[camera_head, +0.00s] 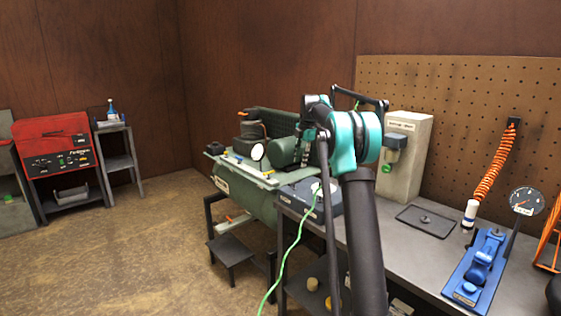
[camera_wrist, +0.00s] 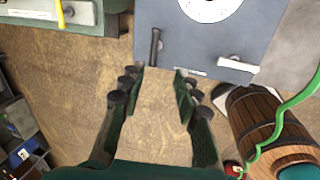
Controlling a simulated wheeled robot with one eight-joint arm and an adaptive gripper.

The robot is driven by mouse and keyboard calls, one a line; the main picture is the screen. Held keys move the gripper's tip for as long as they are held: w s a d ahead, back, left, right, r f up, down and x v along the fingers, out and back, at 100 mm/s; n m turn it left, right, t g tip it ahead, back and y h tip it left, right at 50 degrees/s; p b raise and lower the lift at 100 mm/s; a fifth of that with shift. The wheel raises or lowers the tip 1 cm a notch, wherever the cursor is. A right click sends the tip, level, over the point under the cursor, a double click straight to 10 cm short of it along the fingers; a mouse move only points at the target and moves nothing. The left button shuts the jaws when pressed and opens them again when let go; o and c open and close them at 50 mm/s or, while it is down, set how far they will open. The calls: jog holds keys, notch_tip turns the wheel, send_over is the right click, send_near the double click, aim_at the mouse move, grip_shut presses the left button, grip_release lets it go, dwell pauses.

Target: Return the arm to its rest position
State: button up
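My arm rises in the middle of the head view, with a black link and a teal joint (camera_head: 357,138) in front of the bench. In the wrist view my gripper (camera_wrist: 160,82) points down with its two fingers apart. Only the brown floor shows between them, and nothing is held. The fingertips appear just below the near edge of a grey-blue box (camera_wrist: 190,50) with a white disc and small levers. In the head view I cannot clearly make out the fingers.
The workbench (camera_head: 400,245) carries a blue hand pump (camera_head: 482,265), a dark tray (camera_head: 427,220) and a beige box (camera_head: 406,155). A green compressor (camera_head: 245,195) stands behind. A green cable (camera_head: 285,262) hangs near my arm. A wooden barrel (camera_wrist: 262,125) is at right. Floor at left is clear.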

jog(key=s+f+m, duration=0.7)
jog(key=s+m, duration=0.1)
jog(key=s, duration=0.9)
jog(key=s+d+f+m+t+h, duration=0.1)
jog(key=s+f+m, duration=0.7)
jog(key=s, duration=1)
jog(key=s+d+f+m+t, duration=0.1)
jog(key=s+f+m, duration=0.6)
jog(key=s, duration=1.1)
jog(key=shift+f+m, duration=0.3)
jog(key=shift+m, duration=0.3)
jog(key=shift+a, duration=0.15)
